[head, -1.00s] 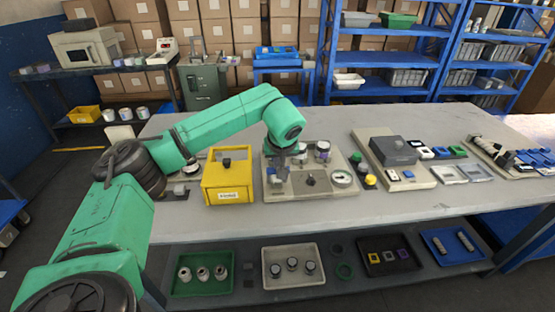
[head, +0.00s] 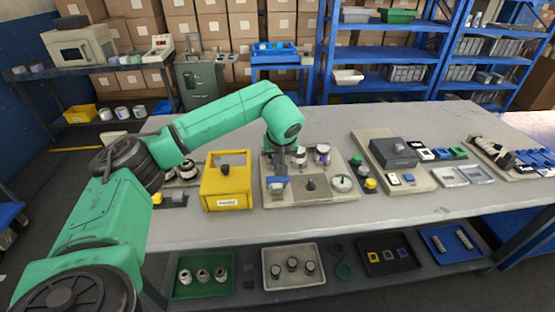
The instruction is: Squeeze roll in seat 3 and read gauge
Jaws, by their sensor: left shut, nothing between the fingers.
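A pale fixture board (head: 338,197) lies on the table in front of my left arm. Short rolls with pale and purple parts stand at its back, one of them (head: 323,153) to the right of my left gripper. A round white piece, possibly the gauge (head: 342,183), is at its right end. A dark knob (head: 310,183) is in the middle. A blue piece (head: 277,184) is at its front left. My left gripper (head: 279,163) points down over the board's left part, shut and empty; my arm partly hides what is behind. Seat numbers and the gauge reading are too small to read. My right gripper is not in view.
A yellow box (head: 227,190) with a black knob stands close to the board's left. Yellow and green buttons (head: 367,178) are at its right. A grey device board (head: 395,160) lies further right. The table's front strip is clear.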

